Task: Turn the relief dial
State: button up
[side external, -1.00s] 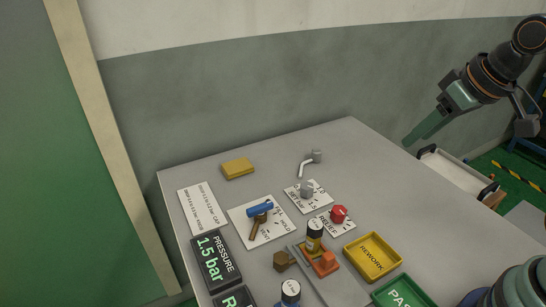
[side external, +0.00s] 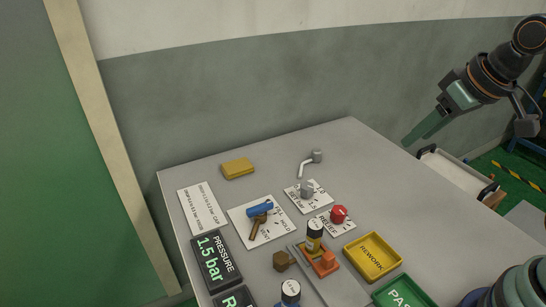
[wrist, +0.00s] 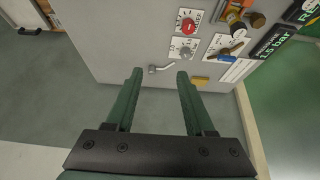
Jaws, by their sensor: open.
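The relief dial is a red round knob (side external: 338,214) on a white plate marked RELIEF (side external: 330,224), on the grey table (side external: 400,208). In the wrist view the red knob (wrist: 188,26) is near the top, beyond my fingertips. My gripper (side external: 408,141) hangs in the air at the right in the side view, well away from the dial. In the wrist view my gripper (wrist: 158,72) has its two green fingers spread apart with nothing between them.
A grey knob (side external: 307,188) and a bent metal pipe (side external: 306,165) are behind the dial. A blue-handled valve (side external: 260,209) is to its left. A yellow REWORK tray (side external: 373,256) and a yellow-black column (side external: 314,236) stand in front. A display (side external: 216,259) reads 1.5 bar.

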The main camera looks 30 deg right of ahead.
jog(key=shift+o, duration=0.5)
jog(key=shift+w, duration=0.1)
jog(key=m+g, duration=0.6)
jog(key=m, duration=0.6)
send_over(339, 210)
notch_tip(339, 210, down, 12)
notch_tip(339, 210, down, 11)
jog(key=shift+f, duration=0.15)
grip_shut()
